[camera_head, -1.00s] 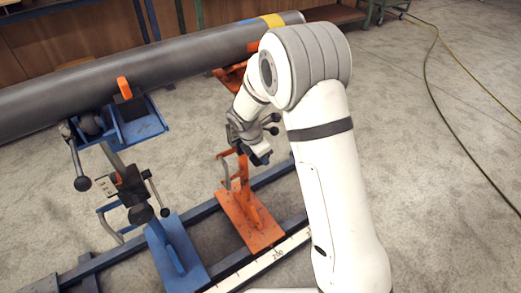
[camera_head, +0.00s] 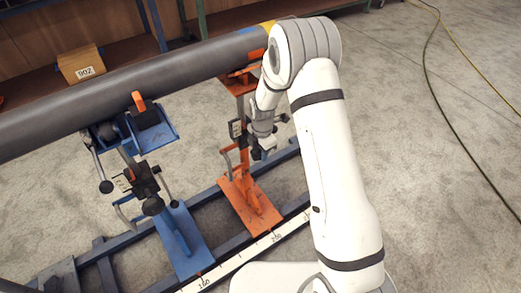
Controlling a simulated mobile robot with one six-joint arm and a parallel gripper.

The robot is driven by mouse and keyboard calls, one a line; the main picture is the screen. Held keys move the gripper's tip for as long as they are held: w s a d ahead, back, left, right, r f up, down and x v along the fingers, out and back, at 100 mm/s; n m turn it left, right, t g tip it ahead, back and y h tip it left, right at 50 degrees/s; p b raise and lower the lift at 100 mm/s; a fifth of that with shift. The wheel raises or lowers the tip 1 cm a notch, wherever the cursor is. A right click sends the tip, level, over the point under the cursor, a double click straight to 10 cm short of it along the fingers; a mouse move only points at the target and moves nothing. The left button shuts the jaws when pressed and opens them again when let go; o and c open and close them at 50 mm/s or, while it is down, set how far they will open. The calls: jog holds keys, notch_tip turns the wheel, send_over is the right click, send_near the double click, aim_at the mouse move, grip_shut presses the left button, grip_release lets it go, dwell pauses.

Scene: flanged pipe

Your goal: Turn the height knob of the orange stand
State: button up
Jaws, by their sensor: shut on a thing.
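The orange stand (camera_head: 246,204) stands on the blue floor rail, with its upright and orange head under the dark pipe (camera_head: 190,70). My gripper (camera_head: 264,152) is at the right side of the stand's upright, about mid-height. It is shut on the height knob, which its fingers and my wrist hide almost wholly. A small dark lever end shows just right of my wrist. A dark scale plate (camera_head: 236,129) shows on the upright left of my gripper.
A blue stand (camera_head: 182,240) with its own black knob (camera_head: 153,206) and levers stands to the left. A box marked 902 (camera_head: 82,65) sits on a shelf behind the pipe. A white measuring strip (camera_head: 240,252) runs along the rail. Floor at right is clear, except for cables.

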jog(key=shift+s+f, duration=0.1)
jog(key=shift+s, duration=0.05)
jog(key=o, duration=1)
jog(key=shift+d+r+p, duration=0.1)
jog(key=shift+r+p, duration=2.1)
jog(key=shift+r, duration=1.9)
